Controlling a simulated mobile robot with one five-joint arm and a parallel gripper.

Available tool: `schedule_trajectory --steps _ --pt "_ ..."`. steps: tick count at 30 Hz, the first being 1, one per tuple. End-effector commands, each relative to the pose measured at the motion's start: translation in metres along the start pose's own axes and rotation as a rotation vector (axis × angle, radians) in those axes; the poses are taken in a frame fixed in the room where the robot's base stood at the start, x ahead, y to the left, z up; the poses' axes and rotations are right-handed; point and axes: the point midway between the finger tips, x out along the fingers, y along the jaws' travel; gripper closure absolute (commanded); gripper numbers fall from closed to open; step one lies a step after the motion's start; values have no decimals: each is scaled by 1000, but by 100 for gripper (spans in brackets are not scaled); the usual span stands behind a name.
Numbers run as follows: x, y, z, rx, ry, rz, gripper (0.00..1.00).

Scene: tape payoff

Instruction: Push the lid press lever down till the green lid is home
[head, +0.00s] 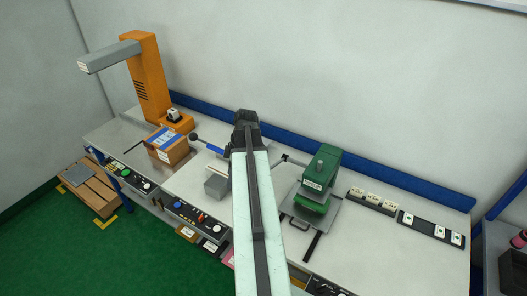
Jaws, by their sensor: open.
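A green press (322,170) with a white label stands right of centre on the bench, over a grey plate. A green block (312,201) sits under its head; I cannot tell whether this is the green lid or how it is seated. A blue lever with a black ball knob (193,138) slants toward a grey block (216,184), partly behind my arm. I cannot tell which lever is the lid press lever. My gripper (246,116) is open, between the two stations, apparently touching neither.
An orange column (151,80) with a grey overhead arm stands at the left. A cardboard box (168,147) with blue tape is near it. White cards stand in a holder (371,201) at the right. The bench (395,250) is clear at its front right.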

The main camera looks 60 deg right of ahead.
Motion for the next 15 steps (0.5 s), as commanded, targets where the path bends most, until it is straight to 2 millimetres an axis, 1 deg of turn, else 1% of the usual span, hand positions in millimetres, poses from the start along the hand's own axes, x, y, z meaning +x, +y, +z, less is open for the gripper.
schedule_trajectory --steps 1,3,6,9,12,15 --pt "-44 7 29 -29 29 14 38" --pt "-72 12 66 -93 62 34 38" --pt "-96 13 103 -160 92 59 38" --pt "-106 12 122 -197 106 74 38" --pt "-106 12 126 -210 109 78 38" --pt "-102 12 126 -211 108 77 38"
